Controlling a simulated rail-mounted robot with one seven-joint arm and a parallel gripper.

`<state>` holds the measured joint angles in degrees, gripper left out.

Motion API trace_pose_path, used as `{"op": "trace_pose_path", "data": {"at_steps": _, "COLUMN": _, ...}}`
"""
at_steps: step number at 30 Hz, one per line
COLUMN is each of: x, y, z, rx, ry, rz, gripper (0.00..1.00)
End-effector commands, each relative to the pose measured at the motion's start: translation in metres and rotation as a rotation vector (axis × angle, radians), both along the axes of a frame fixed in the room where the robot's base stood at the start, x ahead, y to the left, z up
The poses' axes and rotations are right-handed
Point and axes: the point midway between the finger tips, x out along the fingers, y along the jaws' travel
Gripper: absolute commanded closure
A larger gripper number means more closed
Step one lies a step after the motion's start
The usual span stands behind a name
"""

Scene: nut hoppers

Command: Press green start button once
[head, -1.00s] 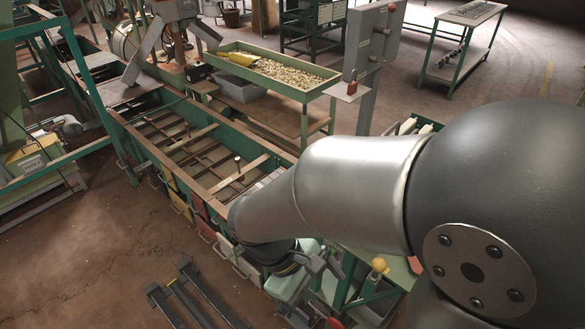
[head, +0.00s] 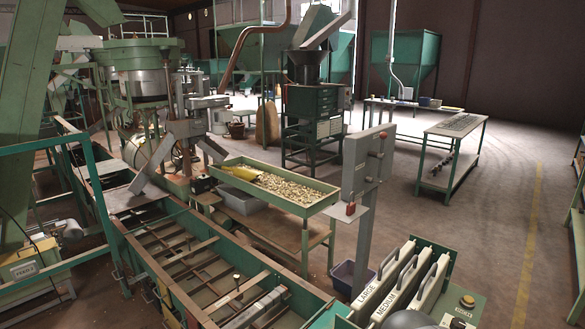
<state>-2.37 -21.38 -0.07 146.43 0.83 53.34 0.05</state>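No button that I can make out as green shows in the head view. A grey control box (head: 366,165) stands on a post right of centre, seen at an angle. It carries a red knob (head: 383,135) near its top and a grey knob (head: 373,154) below it; its label is too small to read. A green panel (head: 452,305) at the lower right carries a round amber-brown button (head: 467,300). My gripper is out of view. A dark rounded shape at the bottom edge may be part of my arm.
A red padlock-like item (head: 351,208) sits on a small shelf by the post. A tray of nuts (head: 322,199) and a green sorting frame (head: 140,255) lie left. The right floor is mostly open.

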Motion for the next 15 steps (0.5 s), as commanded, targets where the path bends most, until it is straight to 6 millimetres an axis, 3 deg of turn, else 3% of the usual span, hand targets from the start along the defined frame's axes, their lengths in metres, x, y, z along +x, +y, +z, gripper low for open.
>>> {"op": "trace_pose_path", "data": {"at_steps": 1, "x": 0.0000, "y": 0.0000, "z": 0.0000, "rx": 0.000, "ry": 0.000, "rz": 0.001, "gripper": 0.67}}
{"op": "trace_pose_path", "data": {"at_steps": 5, "x": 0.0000, "y": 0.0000, "z": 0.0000, "rx": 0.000, "ry": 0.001, "rz": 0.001, "gripper": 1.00}}
{"op": "trace_pose_path", "data": {"at_steps": 15, "x": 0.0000, "y": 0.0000, "z": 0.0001, "rx": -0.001, "ry": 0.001, "rz": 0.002, "gripper": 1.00}}
